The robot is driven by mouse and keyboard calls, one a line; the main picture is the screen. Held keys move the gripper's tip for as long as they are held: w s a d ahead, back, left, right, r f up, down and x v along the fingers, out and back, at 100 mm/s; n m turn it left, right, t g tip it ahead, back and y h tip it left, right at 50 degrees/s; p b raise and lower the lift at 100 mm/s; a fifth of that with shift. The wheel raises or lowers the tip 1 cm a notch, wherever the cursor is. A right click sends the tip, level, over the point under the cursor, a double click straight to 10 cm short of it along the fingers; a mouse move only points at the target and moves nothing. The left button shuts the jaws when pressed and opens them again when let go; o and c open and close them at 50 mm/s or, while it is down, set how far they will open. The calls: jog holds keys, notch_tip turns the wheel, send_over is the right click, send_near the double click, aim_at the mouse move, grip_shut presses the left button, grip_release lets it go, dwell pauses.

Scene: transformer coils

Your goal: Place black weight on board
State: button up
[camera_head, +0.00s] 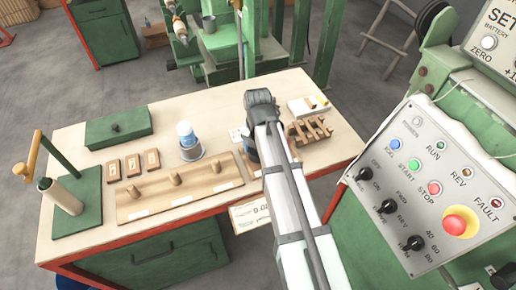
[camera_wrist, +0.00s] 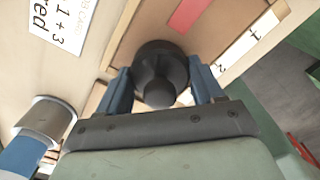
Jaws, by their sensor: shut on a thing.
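The black weight (camera_wrist: 160,62) is a round, dark piece with a knob, seen from above in the wrist view. My gripper (camera_wrist: 162,86) has its two blue fingers closed on either side of it. The wooden board (camera_head: 140,207) lies along the table's front edge in the head view, with several wooden knobs and white labels. The wrist view shows a wooden surface (camera_wrist: 133,37) with a red strip and numbered labels under the weight. Whether the weight touches it cannot be told. In the head view my arm hides the weight and most of my gripper (camera_head: 250,148).
A blue-and-white bottle in a grey ring (camera_head: 191,152) stands behind the board. Small wooden blocks (camera_head: 132,166), a green box (camera_head: 118,131) and a green stand (camera_head: 80,210) are left. A wooden rack (camera_head: 310,130) is right. A control panel (camera_head: 430,170) stands beyond the table's right edge.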

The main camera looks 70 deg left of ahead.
jog(key=shift+f, duration=0.1)
jog(key=o, duration=1.6)
jog(key=shift+o, duration=0.2)
notch_tip(320, 180, up, 12)
jog(key=shift+r, duration=0.15)
jog(key=shift+d, duration=0.1)
